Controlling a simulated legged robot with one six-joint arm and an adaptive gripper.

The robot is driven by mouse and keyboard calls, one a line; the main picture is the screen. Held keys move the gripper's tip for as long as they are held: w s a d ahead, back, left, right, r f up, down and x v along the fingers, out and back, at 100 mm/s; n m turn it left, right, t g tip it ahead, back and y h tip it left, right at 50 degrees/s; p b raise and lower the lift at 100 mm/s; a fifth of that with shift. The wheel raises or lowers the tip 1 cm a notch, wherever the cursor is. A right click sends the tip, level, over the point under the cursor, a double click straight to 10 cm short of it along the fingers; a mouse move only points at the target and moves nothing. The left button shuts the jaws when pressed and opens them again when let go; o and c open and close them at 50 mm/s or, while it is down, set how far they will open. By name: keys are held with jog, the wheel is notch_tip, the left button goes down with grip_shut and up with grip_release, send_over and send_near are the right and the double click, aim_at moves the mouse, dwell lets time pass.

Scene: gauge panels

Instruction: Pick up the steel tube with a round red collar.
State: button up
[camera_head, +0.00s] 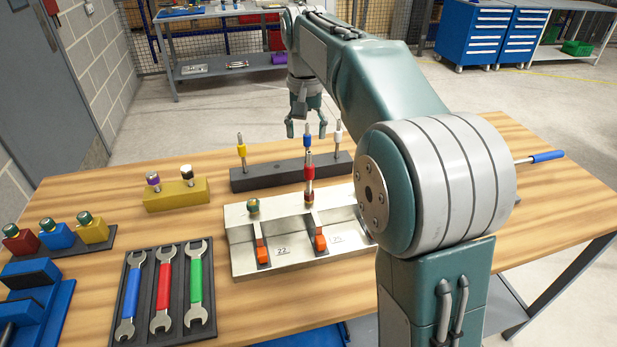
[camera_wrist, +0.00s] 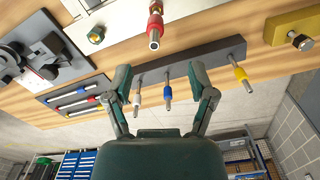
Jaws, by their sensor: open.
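The steel tube with a round red collar (camera_head: 309,173) stands upright in the right part of a silver metal fixture (camera_head: 240,237). In the wrist view the red-collared tube (camera_wrist: 155,25) shows at the top, beyond my fingertips. My gripper (camera_head: 306,131) is open and empty, pointing down over the table behind the fixture, apart from the red-collared tube. Its two spread fingers also show in the wrist view (camera_wrist: 161,78), where the blue-collared tube (camera_wrist: 167,87) appears between them. I cannot tell how far off that tube is.
Yellow-, blue- and white-collared tubes stand on a dark bar (camera_head: 265,178) behind the fixture. A yellow block (camera_head: 178,201) holds two short collared pieces to the left. A wrench tray (camera_head: 146,258) lies front left. My arm hides part of the table's right side.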

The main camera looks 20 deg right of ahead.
aim_at(309, 165)
jog(key=f, duration=0.9)
jog(key=shift+s+d, duration=0.2)
grip_shut()
